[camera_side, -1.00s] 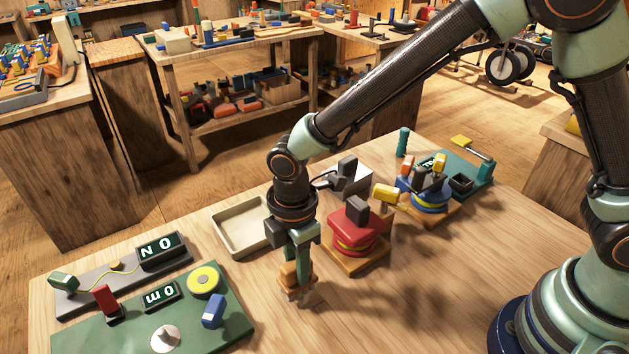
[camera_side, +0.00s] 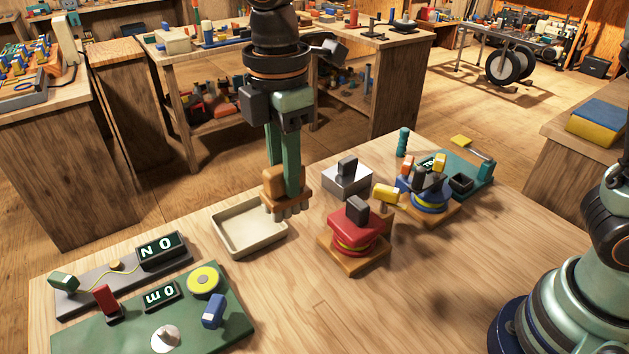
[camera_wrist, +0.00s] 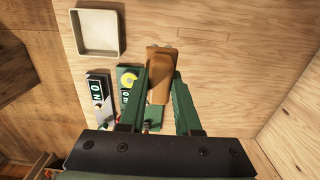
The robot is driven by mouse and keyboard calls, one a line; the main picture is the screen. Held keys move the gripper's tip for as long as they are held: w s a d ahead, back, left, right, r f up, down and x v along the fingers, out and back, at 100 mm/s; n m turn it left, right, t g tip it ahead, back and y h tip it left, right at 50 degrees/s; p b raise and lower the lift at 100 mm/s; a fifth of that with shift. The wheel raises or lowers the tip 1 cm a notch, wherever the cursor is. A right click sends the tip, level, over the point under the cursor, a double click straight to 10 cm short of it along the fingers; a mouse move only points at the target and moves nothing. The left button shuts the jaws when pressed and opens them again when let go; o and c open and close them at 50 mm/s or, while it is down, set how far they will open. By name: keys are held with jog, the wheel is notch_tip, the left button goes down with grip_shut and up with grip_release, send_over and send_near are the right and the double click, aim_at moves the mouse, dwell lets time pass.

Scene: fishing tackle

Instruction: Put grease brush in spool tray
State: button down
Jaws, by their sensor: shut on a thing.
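My gripper (camera_side: 284,172) is shut on the grease brush (camera_side: 288,193), a wooden block with an orange-brown handle and grey bristle tufts below. The brush hangs upright above the table, just beyond the right rear side of the spool tray in the side view. The spool tray (camera_side: 252,246) is a shallow cream square tray, and its visible floor is empty. In the wrist view the brush (camera_wrist: 160,75) is between my fingers (camera_wrist: 160,88), and the tray (camera_wrist: 97,53) lies to the upper left, apart from it.
A red winch-like block (camera_side: 352,228) on a wooden base stands right of the tray. A grey block (camera_side: 347,180) with a dark knob stands behind it. Green and grey boards (camera_side: 120,325) with displays lie at front left. The front middle of the table is clear.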

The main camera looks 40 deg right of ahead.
jog(key=w+a+r, duration=0.1)
jog(key=w, duration=0.6)
send_over(256, 236)
notch_tip(256, 236, down, 21)
jog(key=shift+a+r, duration=0.1)
jog(key=shift+r, duration=0.1)
dwell(0.3)
jog(key=c, duration=0.6)
grip_release()
jog(key=shift+f, duration=0.15)
